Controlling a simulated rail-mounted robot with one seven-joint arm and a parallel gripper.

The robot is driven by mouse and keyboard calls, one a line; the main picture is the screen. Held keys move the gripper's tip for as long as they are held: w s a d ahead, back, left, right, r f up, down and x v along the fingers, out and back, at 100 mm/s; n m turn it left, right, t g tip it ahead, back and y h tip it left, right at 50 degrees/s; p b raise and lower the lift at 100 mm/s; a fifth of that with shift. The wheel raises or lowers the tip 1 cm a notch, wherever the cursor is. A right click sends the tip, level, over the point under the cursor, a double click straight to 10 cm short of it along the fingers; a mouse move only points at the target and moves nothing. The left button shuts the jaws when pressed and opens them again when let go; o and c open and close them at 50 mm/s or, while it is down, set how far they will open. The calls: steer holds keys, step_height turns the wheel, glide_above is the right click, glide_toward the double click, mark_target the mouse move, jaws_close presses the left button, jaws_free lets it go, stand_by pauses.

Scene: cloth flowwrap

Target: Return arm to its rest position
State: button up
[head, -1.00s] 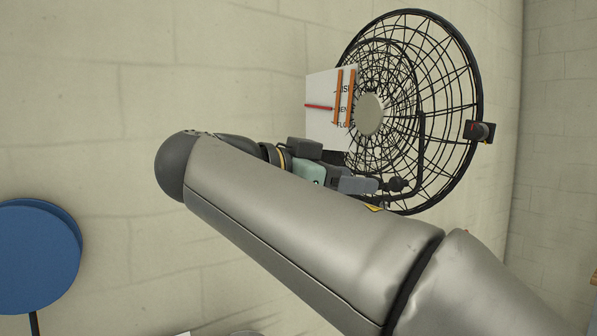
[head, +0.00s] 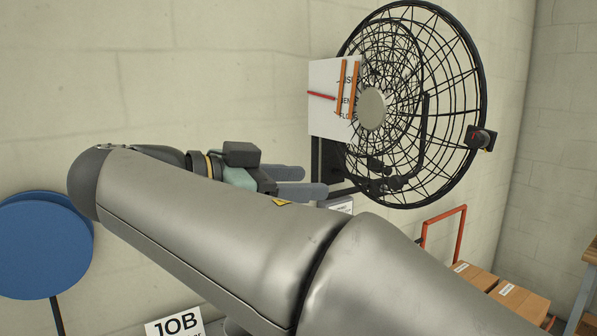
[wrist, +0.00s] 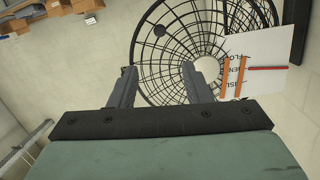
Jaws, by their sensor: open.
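My gripper (head: 303,182) shows in the head view beyond my grey arm, which hides part of it. Its two grey fingers point right, toward the black wire fan cage. In the wrist view my gripper (wrist: 168,88) is open, its fingers wide apart with nothing between them. The fan (head: 470,60) has a round black wire guard and a pale hub, and it fills the space past the fingertips in the wrist view (wrist: 150,40). A white sign (head: 322,75) with orange strips and a red stick is in front of the fan's left side.
A blue round disc (head: 40,250) on a dark post stands at the left. Cardboard boxes (head: 520,300) and an orange-red frame (head: 464,225) are at the lower right. Pale block walls surround the area.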

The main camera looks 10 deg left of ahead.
stand_by(0.3)
steer(key=d+f+n+g+y, duration=0.25)
steer(key=d+f+n, duration=0.35)
steer(key=f, duration=0.4)
steer(key=d+f+n+g+y, duration=0.1)
steer(key=d+f+n+g, duration=0.2)
steer(key=d+f, duration=0.55)
steer(key=s+d+f+n+g+y, duration=0.1)
steer(key=s+f+y, duration=0.4)
steer(key=f, duration=0.6)
steer(key=s+d+f+n+g+y, duration=0.2)
steer(key=s+d+f+y, duration=0.2)
steer(key=s+f, duration=0.3)
step_height(320, 180, down, 4)
steer(key=shift+s+f+n+g+y, duration=0.15)
steer(key=shift+s+n+g+y, duration=0.05)
steer(key=shift+n+g+y, duration=0.2)
